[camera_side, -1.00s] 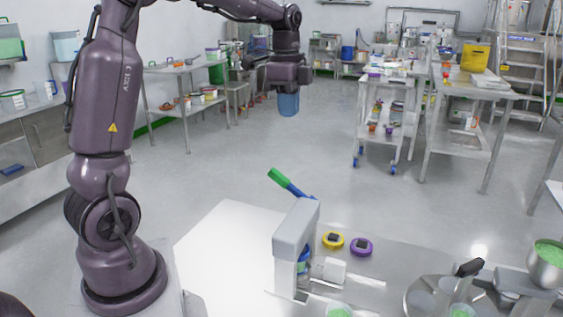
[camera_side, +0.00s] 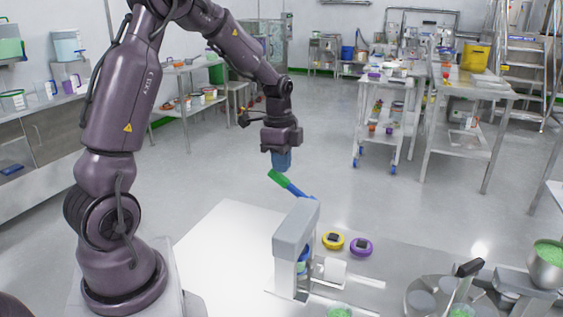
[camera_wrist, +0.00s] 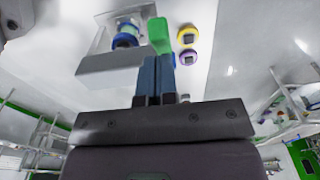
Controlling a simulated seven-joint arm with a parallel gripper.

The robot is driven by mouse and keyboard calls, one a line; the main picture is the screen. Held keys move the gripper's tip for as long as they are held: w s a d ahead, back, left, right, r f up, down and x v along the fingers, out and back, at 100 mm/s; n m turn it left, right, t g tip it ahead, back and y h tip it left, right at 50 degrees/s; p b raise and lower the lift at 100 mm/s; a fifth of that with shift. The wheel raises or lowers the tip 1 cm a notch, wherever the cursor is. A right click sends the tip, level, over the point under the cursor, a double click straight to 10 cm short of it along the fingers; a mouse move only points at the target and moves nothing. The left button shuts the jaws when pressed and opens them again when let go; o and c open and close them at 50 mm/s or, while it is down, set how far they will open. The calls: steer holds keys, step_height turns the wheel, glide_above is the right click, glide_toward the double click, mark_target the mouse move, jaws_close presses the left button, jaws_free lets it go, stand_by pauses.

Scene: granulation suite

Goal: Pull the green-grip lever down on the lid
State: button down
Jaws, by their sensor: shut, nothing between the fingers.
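The green-grip lever (camera_side: 279,178) has a blue shaft and rises up and to the left from the top of a grey press-like fixture (camera_side: 296,228). In the wrist view the green grip (camera_wrist: 159,35) lies just beyond my fingertips. My gripper (camera_side: 281,166) is shut and empty, with blue fingers pointing down just above the grip. I cannot tell whether the fingertips touch it. In the wrist view my gripper (camera_wrist: 156,62) shows its two fingers side by side. A container with a blue band (camera_wrist: 125,38) sits inside the fixture; no separate lid is clear.
A yellow disc (camera_side: 333,240) and a purple disc (camera_side: 361,247) lie on the steel table right of the fixture. A pan with a black handle (camera_side: 468,268) and a bowl of green material (camera_side: 547,262) stand farther right. The table left of the fixture is clear.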

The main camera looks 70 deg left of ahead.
steer(key=shift+s+a, duration=0.1)
stand_by(0.3)
steer(key=shift+s+a+f+t+h, duration=0.45)
steer(key=shift+f+t+h, duration=0.1)
steer(key=shift+f, duration=0.1)
steer(key=shift+s+a+f+t+h, duration=0.35)
steer(key=shift+s+f+t+h, duration=0.05)
steer(key=shift+f+t+h, duration=0.2)
steer(key=shift+s+a+f, duration=0.3)
steer(key=shift+f, duration=0.6)
steer(key=shift+s+a+f, duration=0.25)
steer(key=shift+s+f, duration=0.1)
steer(key=shift+f, duration=0.5)
steer(key=shift+s+a+f, duration=0.3)
steer(key=shift+f, duration=0.6)
steer(key=r, duration=0.2)
steer(key=w+r, duration=0.1)
steer(key=r, duration=0.1)
steer(key=d+r, duration=0.1)
steer(key=r, duration=0.2)
steer(key=shift+w, duration=0.2)
steer(key=s+v, duration=0.1)
steer(key=v, duration=0.9)
steer(key=shift+a+f, duration=0.25)
steer(key=shift+a, duration=0.15)
steer(key=shift+w, duration=0.1)
